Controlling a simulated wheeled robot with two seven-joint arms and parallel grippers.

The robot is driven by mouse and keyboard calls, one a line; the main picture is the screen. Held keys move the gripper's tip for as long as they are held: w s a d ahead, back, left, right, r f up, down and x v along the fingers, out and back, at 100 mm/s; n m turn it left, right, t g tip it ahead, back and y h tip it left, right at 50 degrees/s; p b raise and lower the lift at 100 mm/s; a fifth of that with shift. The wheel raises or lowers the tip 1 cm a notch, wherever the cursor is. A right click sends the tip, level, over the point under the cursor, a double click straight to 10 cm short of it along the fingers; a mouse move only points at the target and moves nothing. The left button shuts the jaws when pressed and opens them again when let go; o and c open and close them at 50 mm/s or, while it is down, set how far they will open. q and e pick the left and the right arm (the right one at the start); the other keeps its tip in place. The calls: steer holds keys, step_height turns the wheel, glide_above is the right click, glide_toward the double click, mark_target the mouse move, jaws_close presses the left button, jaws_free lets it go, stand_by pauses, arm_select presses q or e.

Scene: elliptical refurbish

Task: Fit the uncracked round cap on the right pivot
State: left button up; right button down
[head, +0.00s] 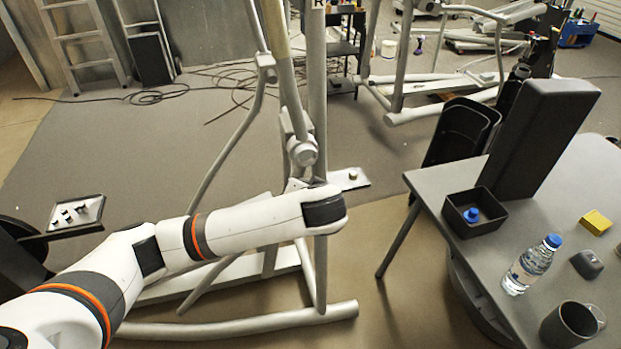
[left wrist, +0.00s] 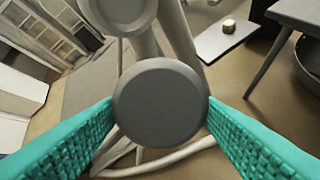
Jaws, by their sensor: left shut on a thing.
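My left gripper (left wrist: 160,112) has teal ribbed fingers shut on a dark grey round cap (left wrist: 158,90). The cap's flat face is toward the wrist camera, and I see no crack on it. The grey frame of the elliptical (left wrist: 182,40) is right behind the cap. I cannot tell whether the cap touches a pivot there. A round pivot end (head: 304,153) shows on the elliptical's upright in the head view, above my left wrist. My left fingers and the cap are hidden behind the wrist in the head view. My right gripper is not in view.
A white plate with a small brass-coloured part (head: 352,176) is just right of the upright. A tray with several small parts (head: 92,224) is at the left. A grey table (head: 450,183) at the right holds a black bin (head: 485,232), a bottle (head: 527,268) and a mug (head: 568,325).

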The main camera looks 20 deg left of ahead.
arm_select(q)
steer(key=w+t+y, duration=0.1)
steer(key=t, duration=0.1)
steer(key=w+r+t+y, duration=0.1)
steer(key=t, duration=0.1)
steer(key=shift+w+d+y, duration=0.25)
steer(key=shift+w+y, duration=0.05)
steer(key=shift+d+r+t+y, duration=0.3)
steer(key=shift+r+t+y, duration=0.35)
steer(key=shift+t, duration=0.25)
steer(key=shift+s+d+r+n+t+y, duration=0.15)
steer(key=shift+d+r+n+t+y, duration=0.2)
steer(key=shift+r+y, duration=0.2)
steer(key=shift+x, duration=1.05)
steer(key=o, duration=0.4)
steer(key=c, duration=0.7)
steer(key=shift+c, duration=0.2)
steer(key=shift+s+f+b, duration=0.1)
steer(key=shift+f+b, duration=0.05)
steer(key=shift+b, duration=0.4)
